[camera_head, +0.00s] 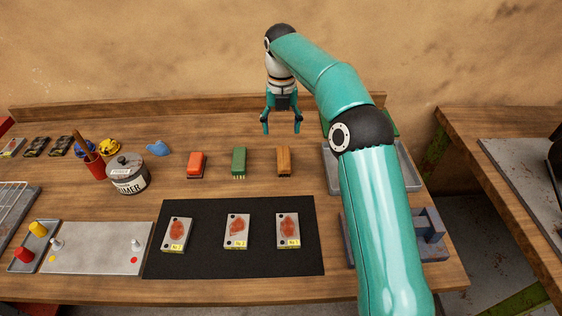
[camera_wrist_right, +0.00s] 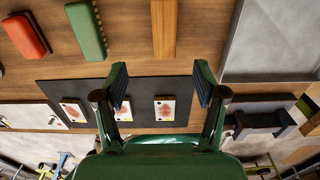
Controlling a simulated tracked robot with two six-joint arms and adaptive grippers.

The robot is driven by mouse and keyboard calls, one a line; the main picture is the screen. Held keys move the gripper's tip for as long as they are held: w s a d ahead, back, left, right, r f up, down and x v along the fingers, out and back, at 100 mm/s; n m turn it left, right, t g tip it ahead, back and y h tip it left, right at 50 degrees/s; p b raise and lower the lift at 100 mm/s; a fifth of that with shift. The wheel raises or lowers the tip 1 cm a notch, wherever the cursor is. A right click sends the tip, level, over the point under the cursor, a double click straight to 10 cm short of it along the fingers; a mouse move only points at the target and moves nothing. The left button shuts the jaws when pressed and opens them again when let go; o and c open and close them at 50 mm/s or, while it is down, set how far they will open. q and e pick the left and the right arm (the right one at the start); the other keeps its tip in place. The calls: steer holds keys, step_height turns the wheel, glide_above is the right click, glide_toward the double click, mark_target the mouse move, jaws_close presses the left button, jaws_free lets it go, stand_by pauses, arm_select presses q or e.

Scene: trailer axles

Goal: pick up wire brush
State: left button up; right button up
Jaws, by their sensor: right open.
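Three block-shaped brushes lie apart in a row on the wooden bench: a red one (camera_head: 196,164), a green one with yellowish bristles at its near end (camera_head: 239,161) and a wooden-backed one (camera_head: 284,160). I cannot tell for sure which is the wire brush. The right wrist view shows the red block (camera_wrist_right: 25,38), the green block (camera_wrist_right: 86,30) and the wooden block (camera_wrist_right: 164,28) near its top edge. My right gripper (camera_head: 282,128) is open and empty, fingers pointing down, beyond the wooden block towards the back of the bench. My left gripper is not in view.
A black mat (camera_head: 207,265) with three marked plates (camera_head: 236,231) lies in front. A grey tray (camera_head: 411,172) and a grey fixture (camera_head: 432,228) stand at the right, partly behind my arm. A primer can (camera_head: 128,175) stands left. The bench's back ledge (camera_head: 200,103) is behind.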

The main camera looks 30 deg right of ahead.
steer(key=f, duration=0.7)
steer(key=shift+s+d, duration=0.1)
steer(key=shift+d, duration=0.15)
steer(key=shift+d+f+p, duration=0.15)
steer(key=shift+f+p, duration=0.15)
steer(key=shift+f, duration=2.5)
steer(key=c, duration=1.3)
steer(key=shift+w+r, duration=0.15)
steer(key=shift+w, duration=0.05)
step_height(320, 180, up, 12)
step_height(320, 180, up, 8)
steer(key=p, duration=0.4)
glide_above(284, 156)
